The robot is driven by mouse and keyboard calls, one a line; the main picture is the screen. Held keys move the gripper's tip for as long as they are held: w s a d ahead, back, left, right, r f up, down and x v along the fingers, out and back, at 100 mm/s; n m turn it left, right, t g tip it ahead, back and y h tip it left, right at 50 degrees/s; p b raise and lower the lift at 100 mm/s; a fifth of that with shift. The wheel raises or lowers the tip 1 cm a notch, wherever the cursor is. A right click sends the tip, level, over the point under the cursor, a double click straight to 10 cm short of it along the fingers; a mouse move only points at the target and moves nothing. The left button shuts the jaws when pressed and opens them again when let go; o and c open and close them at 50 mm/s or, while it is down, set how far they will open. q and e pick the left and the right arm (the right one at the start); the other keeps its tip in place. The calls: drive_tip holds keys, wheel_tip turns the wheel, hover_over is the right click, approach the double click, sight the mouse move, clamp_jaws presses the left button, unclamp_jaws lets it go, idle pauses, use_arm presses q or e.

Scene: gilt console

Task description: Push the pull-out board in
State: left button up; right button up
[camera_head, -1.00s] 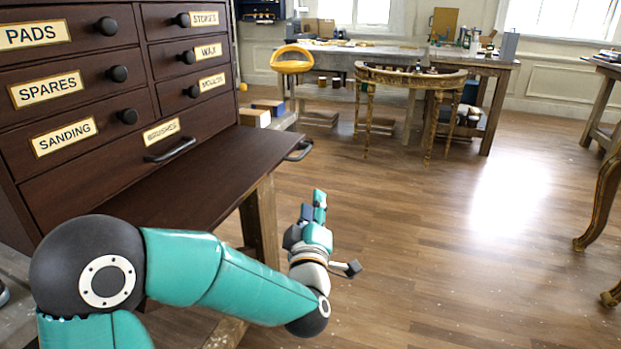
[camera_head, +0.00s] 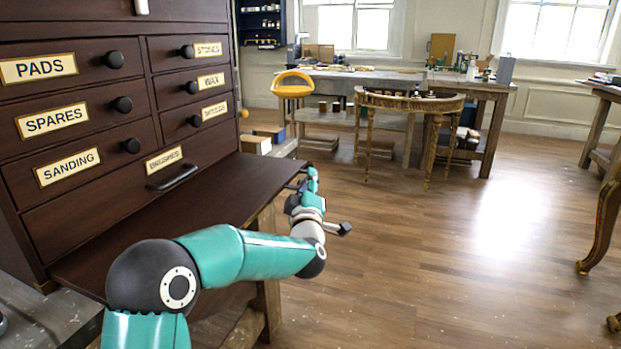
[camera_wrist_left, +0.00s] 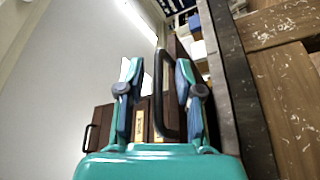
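The pull-out board (camera_head: 225,193) is a flat dark brown panel that sticks out of the cabinet, below the labelled drawers. A black bar handle (camera_wrist_left: 159,95) shows in the left wrist view, between the two fingers of my left gripper (camera_wrist_left: 157,88). Those fingers are open and apart, and I cannot tell whether they touch the handle. In the head view my left gripper (camera_head: 306,183) is at the board's outer right end, where it partly hides the handle there. My right gripper is not in view.
The dark cabinet (camera_head: 100,165) has several knobbed drawers and a lower drawer with a bar handle (camera_head: 172,177). The wood floor (camera_head: 440,240) to the right is clear.

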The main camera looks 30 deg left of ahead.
use_arm(q)
drive_tip(key=shift+x, duration=0.8)
clamp_jaws()
